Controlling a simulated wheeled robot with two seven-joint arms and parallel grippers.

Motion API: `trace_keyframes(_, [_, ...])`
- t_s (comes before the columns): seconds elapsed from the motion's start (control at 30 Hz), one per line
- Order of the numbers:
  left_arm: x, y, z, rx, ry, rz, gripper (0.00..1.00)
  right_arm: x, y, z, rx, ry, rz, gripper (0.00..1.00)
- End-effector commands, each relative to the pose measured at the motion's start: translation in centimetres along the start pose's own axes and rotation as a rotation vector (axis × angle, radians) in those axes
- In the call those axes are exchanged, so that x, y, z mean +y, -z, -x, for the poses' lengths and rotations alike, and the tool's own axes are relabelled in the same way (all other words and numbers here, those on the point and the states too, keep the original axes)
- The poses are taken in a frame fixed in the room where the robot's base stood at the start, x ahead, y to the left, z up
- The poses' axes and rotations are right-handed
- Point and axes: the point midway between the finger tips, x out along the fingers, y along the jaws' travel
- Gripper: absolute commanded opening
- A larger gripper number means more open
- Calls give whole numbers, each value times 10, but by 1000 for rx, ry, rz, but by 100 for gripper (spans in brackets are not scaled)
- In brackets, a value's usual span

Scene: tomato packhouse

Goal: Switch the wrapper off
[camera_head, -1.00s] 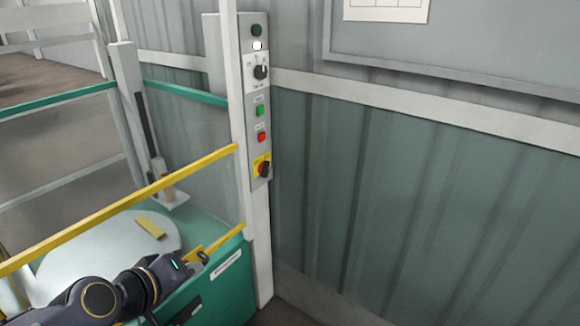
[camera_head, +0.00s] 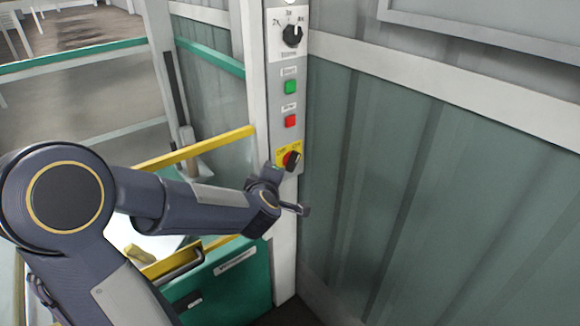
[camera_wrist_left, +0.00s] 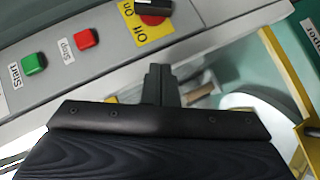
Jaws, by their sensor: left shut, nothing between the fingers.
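The rotary switch (camera_head: 292,160) is a black handle on a red base over a yellow plate, low on the grey control panel (camera_head: 299,139). It also shows at the top edge of the left wrist view (camera_wrist_left: 153,8), partly cut off, with "On" lettering on the yellow plate. My left gripper (camera_head: 304,209) is just below the switch in the head view, apart from it, shut and empty. Its closed fingers (camera_wrist_left: 160,72) show below the plate in the left wrist view. My right gripper is not in view.
Above the switch are a red stop button (camera_head: 290,121), a green start button (camera_head: 291,87) and a black selector knob (camera_head: 292,36). A yellow rail (camera_head: 215,146) and a green cabinet (camera_head: 222,277) are left of the panel post. A corrugated wall (camera_head: 400,180) stands to the right.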

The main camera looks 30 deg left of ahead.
Motion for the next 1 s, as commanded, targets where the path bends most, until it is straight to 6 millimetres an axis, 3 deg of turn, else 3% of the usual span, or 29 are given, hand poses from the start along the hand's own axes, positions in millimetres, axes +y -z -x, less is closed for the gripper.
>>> trace_keyframes(0.27, [-1, 0, -14, 0, 1, -1, 0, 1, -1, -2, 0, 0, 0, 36])
trace_keyframes(0.7, [-1, -1, -103, -1, 2, -1, 0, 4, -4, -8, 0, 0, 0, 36])
trace_keyframes(1.0, [0, -27, -126, -3, -1, -2, 0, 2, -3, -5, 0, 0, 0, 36])
